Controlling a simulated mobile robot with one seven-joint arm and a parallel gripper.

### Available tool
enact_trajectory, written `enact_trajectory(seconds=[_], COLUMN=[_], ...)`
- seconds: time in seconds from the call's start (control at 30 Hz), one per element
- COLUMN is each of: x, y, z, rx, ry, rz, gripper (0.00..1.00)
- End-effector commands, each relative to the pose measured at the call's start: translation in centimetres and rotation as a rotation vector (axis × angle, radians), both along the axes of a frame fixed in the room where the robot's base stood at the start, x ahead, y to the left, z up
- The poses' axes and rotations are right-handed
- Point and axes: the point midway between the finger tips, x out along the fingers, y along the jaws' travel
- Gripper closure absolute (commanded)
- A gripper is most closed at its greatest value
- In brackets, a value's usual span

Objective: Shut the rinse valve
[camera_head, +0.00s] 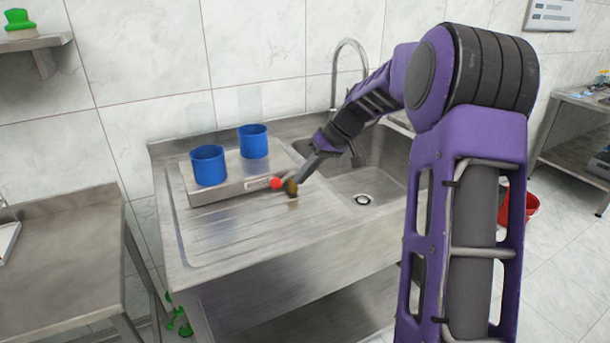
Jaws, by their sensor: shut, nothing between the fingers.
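A low grey box (230,189) stands on the sink's drainboard with two blue cups on top. A red round knob (276,183) sits at its front right corner, beside a pale label strip (257,184). The knob looks like the valve's handle, but its lever and position are too small to make out. My gripper (292,187) comes down from the upper right and is shut and empty. Its brownish tips are just right of the red knob, and I cannot tell whether they touch it.
Blue cups (208,165) and (253,141) stand on the box. The sink basin (372,178) and a curved tap (349,46) are to the right, partly behind my arm. A steel table (60,270) is at left. The ribbed drainboard front (235,235) is clear.

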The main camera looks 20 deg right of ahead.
Motion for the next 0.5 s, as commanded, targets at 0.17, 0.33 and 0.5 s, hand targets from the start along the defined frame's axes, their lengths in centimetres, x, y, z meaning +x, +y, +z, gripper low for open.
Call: enact_trajectory(seconds=[0.17,0.33,0.5], x=[-1.6,-3.4,-4.5], y=[-0.9,-1.9,-2.5], z=[3.1,6.0,7.8], rx=[-0.003,-0.002,-0.001], ry=[-0.003,-0.001,-0.001], rz=[-0.002,-0.002,-0.002], gripper=[1.0,1.0,1.0])
